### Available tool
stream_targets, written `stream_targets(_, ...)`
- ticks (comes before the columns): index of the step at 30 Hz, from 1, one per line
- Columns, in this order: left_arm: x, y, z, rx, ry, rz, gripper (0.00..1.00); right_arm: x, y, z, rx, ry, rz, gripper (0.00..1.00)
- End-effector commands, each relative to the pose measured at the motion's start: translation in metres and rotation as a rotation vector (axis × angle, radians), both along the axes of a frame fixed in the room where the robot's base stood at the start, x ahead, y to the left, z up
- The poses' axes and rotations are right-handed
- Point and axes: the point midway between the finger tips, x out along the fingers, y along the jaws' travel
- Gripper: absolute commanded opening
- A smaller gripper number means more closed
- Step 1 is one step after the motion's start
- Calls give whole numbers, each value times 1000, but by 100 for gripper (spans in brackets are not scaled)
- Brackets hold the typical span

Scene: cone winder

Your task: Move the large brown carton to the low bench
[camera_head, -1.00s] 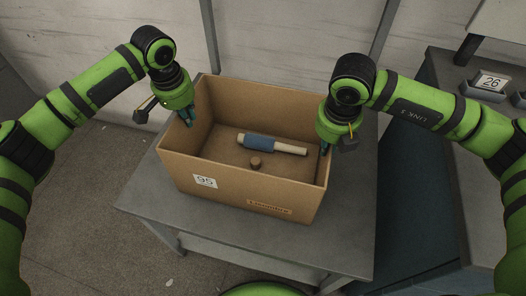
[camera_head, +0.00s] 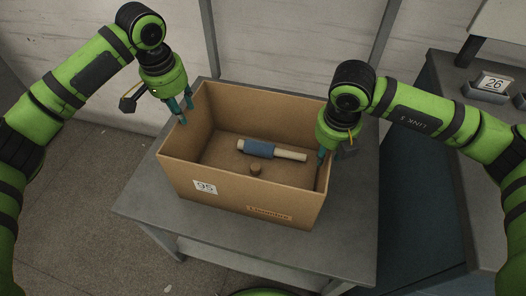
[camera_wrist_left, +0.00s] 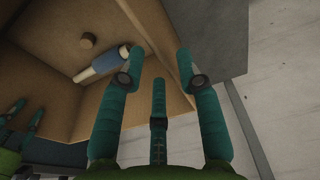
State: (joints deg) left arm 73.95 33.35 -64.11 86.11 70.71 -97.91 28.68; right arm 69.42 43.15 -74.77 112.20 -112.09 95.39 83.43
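The large brown carton (camera_head: 241,195) stands upright and open-topped on a grey table (camera_head: 350,225). Its front has a white "95" card (camera_head: 205,186) and a printed label. My left gripper (camera_head: 181,107) is at the carton's left wall. In the left wrist view its fingers (camera_wrist_left: 160,80) are spread, with the wall's rim (camera_wrist_left: 165,45) running between them. My right gripper (camera_head: 323,156) is at the right wall, with a finger showing inside; the wall and the gripper body hide whether it is closed. Its fingers also show in the left wrist view (camera_wrist_left: 14,112).
Inside the carton lie a pale rod with a blue sleeve (camera_head: 259,149) and a small brown cylinder (camera_head: 255,169). A grey counter with a "26" card (camera_head: 492,83) stands at the right. Wall and upright posts are behind. Open floor (camera_head: 85,200) lies to the left.

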Motion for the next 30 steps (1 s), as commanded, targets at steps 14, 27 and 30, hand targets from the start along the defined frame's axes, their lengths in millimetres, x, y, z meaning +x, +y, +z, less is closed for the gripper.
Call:
stream_targets(14,-9,3,60,0,1,0,35,0,0,5,0,-2,0,35)
stream_targets(27,-9,3,60,-1,0,0,35,-11,5,87,2,-6,2,35)
stream_targets(30,-9,3,60,-1,0,0,35,-14,5,102,1,-4,0,35)
